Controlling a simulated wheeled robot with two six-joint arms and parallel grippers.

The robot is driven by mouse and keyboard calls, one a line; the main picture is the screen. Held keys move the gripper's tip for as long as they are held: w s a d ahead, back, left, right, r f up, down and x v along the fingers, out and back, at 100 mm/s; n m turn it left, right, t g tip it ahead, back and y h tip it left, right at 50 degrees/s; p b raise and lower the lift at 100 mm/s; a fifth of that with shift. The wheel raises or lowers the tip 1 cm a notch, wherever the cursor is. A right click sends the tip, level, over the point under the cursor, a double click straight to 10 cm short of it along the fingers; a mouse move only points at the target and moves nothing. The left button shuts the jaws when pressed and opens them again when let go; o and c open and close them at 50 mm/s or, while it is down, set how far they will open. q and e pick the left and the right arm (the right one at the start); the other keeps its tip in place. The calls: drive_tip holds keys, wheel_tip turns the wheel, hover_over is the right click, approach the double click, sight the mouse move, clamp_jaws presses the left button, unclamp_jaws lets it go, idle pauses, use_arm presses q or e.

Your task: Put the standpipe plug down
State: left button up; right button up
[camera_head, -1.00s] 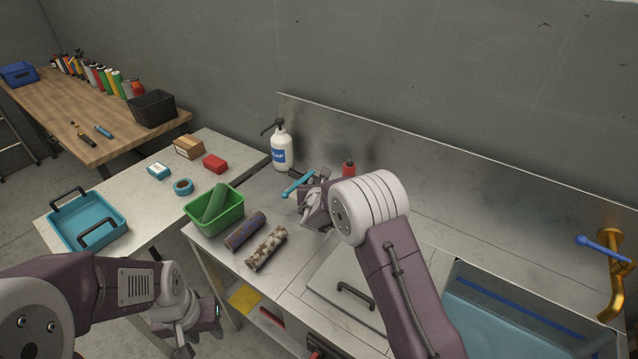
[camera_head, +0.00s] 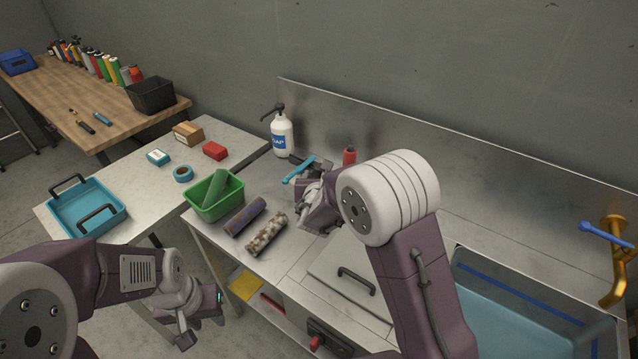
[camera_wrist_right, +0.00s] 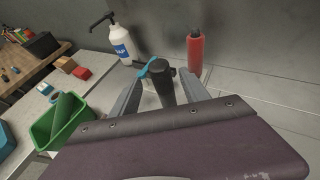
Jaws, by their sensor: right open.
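A dark, upright cylindrical piece (camera_wrist_right: 164,88), which I take to be the standpipe plug, stands between the fingers of my right gripper (camera_wrist_right: 166,96) in the right wrist view. A blue lever (camera_wrist_right: 153,67) shows at its top left, and this lever (camera_head: 298,170) also shows in the head view. The fingers are open, with a gap on each side of the dark piece. Its foot is hidden behind the gripper body. In the head view my right gripper (camera_head: 312,188) is over the steel counter. My left gripper (camera_head: 202,310) hangs low in front of the counter, apart from everything.
A soap bottle (camera_head: 281,135) and a red bottle (camera_head: 349,156) stand by the back wall. A green bin (camera_head: 214,207) and two rolls, one purplish (camera_head: 245,215) and one mottled (camera_head: 265,235), are left of my right gripper. A sink (camera_head: 520,315) is at right.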

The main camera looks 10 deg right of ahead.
drive_tip(key=s+d+f+m+g+h, duration=0.25)
drive_tip(key=s+d+m+g, duration=0.25)
drive_tip(key=s+d+m, duration=0.35)
drive_tip(key=s+d+f+m+g+h, duration=0.1)
drive_tip(key=s+d+f+m+g, duration=0.35)
drive_tip(key=s+m, duration=0.6)
drive_tip(key=s+a+f+m+g+y, duration=0.2)
drive_tip(key=s+a+m+y, duration=0.4)
drive_tip(key=s+m, duration=0.5)
drive_tip(key=a+m, duration=0.1)
drive_tip(key=m, duration=0.3)
drive_tip(key=shift+s+f+g, duration=0.15)
drive_tip(key=shift+s+g, duration=0.2)
drive_tip(key=shift+s, duration=0.05)
